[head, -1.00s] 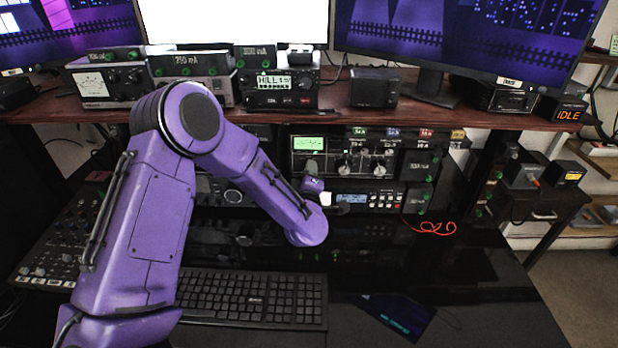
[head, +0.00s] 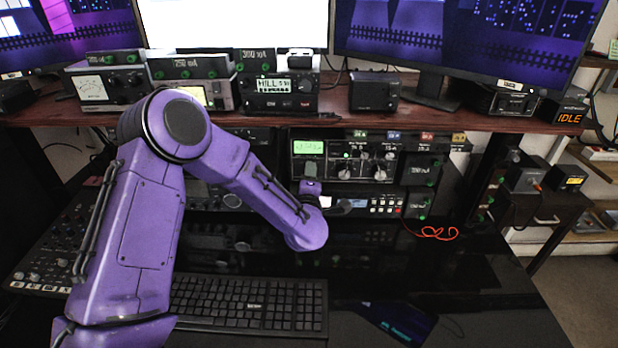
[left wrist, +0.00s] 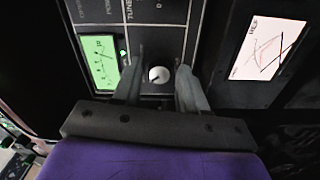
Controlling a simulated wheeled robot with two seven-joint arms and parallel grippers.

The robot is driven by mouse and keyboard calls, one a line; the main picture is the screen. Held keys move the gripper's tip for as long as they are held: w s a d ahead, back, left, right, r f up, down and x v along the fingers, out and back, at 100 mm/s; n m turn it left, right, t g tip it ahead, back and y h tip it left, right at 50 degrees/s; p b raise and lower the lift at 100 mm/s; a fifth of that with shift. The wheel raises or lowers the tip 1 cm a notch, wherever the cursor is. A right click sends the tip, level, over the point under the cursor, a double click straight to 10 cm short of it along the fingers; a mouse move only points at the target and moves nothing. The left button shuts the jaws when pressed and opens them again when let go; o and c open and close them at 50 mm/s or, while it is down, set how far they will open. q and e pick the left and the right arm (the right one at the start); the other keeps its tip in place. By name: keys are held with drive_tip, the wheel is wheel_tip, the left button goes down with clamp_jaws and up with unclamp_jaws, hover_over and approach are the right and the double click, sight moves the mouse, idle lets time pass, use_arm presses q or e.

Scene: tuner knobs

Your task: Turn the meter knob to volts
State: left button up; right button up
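A small light round knob (left wrist: 158,74) with a dark pointer mark sits on a dark panel in the left wrist view. A lit green meter (left wrist: 102,62) with a needle is left of it; its small lettering is unreadable. The green meter also shows in the head view (head: 308,147). My left gripper (left wrist: 160,80) is open, with one finger on each side of the knob; I cannot tell whether they touch it. In the head view the left gripper (head: 311,180) is just below the green meter, and hides that knob. My right gripper is not in view.
More knobs (head: 380,173) are on the same front panel, right of the gripper. A keyboard (head: 250,302) lies below my arm. A wooden shelf (head: 425,113) runs above the panel.

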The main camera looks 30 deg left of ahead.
use_arm(q)
drive_tip(key=shift+o, duration=0.3)
drive_tip(key=b+v, duration=0.2)
drive_tip(key=v, duration=0.8)
drive_tip(key=shift+s, duration=0.25)
drive_tip(key=shift+d, duration=0.1)
